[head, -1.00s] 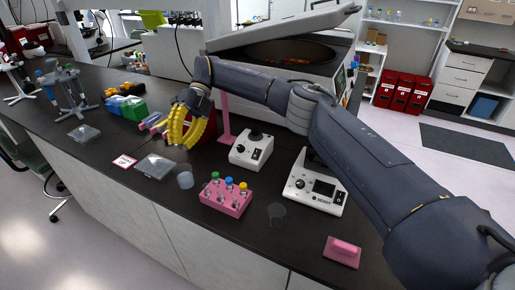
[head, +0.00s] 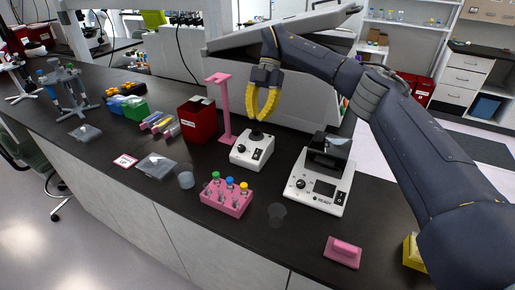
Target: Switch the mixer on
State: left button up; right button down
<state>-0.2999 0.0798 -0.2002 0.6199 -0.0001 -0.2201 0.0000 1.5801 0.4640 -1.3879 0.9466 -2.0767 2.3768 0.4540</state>
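The mixer (head: 249,152) is a small white box with a black round cup on top and a dark switch and knob on its sloped front. It stands upright in the middle of the bench in the head view. My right gripper (head: 262,119) has yellow fingers pointing down, just above and behind the mixer's black cup. Its fingertips come together with nothing visible between them. It appears apart from the mixer. My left gripper is not in view.
A white device with a screen (head: 301,197) stands right of the mixer. A pink tube rack (head: 226,205) is in front, a pink stand (head: 224,115) and red box (head: 197,124) to the left. A large lidded machine (head: 305,97) is behind. Clear cups stand near the rack.

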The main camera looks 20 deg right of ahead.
jog(key=shift+f, duration=0.1)
dwell(0.3)
send_over(256, 157)
jog(key=f, duration=0.6)
jog(key=s+a+f, duration=0.1)
jog(key=f, duration=0.3)
jog(key=shift+w+d+f, duration=0.5)
jog(key=shift+w+f, duration=0.05)
jog(key=shift+f, duration=0.1)
jog(key=shift+d, duration=0.1)
